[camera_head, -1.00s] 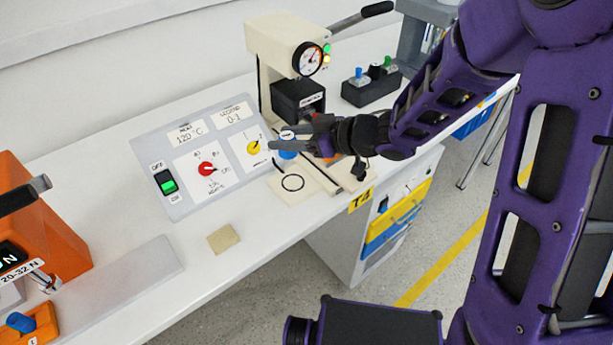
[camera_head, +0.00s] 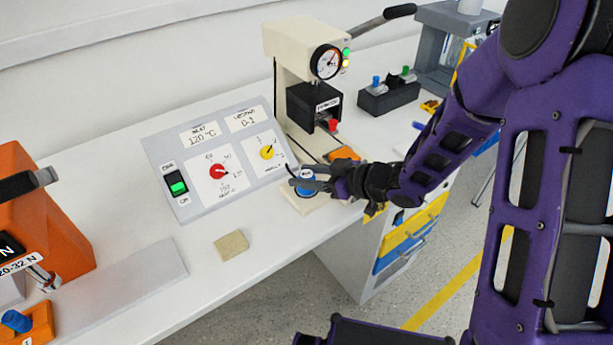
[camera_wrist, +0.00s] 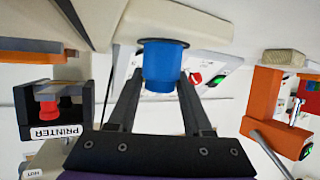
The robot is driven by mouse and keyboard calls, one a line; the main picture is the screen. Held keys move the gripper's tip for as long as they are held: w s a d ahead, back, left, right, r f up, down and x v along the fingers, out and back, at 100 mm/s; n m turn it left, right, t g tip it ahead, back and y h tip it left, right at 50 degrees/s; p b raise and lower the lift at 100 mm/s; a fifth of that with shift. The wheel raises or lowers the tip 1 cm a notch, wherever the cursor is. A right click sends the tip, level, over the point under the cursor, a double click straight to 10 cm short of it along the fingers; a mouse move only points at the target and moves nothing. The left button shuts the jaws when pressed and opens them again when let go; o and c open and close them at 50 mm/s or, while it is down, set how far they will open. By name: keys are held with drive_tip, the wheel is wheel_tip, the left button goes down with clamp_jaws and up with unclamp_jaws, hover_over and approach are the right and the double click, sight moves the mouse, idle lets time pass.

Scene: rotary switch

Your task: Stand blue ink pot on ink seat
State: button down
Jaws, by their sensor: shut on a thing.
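The blue ink pot (camera_head: 307,191) has a pale top and is upright between the fingers of my gripper (camera_head: 308,183), which is shut on it. In the wrist view the blue pot (camera_wrist: 163,67) is between the two dark fingers of my gripper (camera_wrist: 155,88). The ink seat, a cream plate (camera_head: 302,208) at the bench's front edge, lies directly under the pot. Its black ring is mostly hidden in the head view. In the wrist view a dark ring shows at the pot's base against the cream seat (camera_wrist: 205,25). I cannot tell whether the pot touches the seat or hovers just above it.
A sloped control panel (camera_head: 206,134) with red and yellow dials stands left of the pot. The cream press (camera_head: 289,47) with its printer block (camera_head: 312,103) stands behind. A small beige block (camera_head: 231,245) lies at front left. The bench between is clear.

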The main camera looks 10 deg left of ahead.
drive_tip(key=shift+c, duration=1.6)
unclamp_jaws()
drive_tip(key=shift+f, duration=0.1)
drive_tip(key=shift+r, duration=0.2)
drive_tip(key=p+v, duration=0.2)
drive_tip(key=v, duration=1)
drive_tip(key=shift+p, duration=0.3)
drive_tip(key=shift+w, duration=0.1)
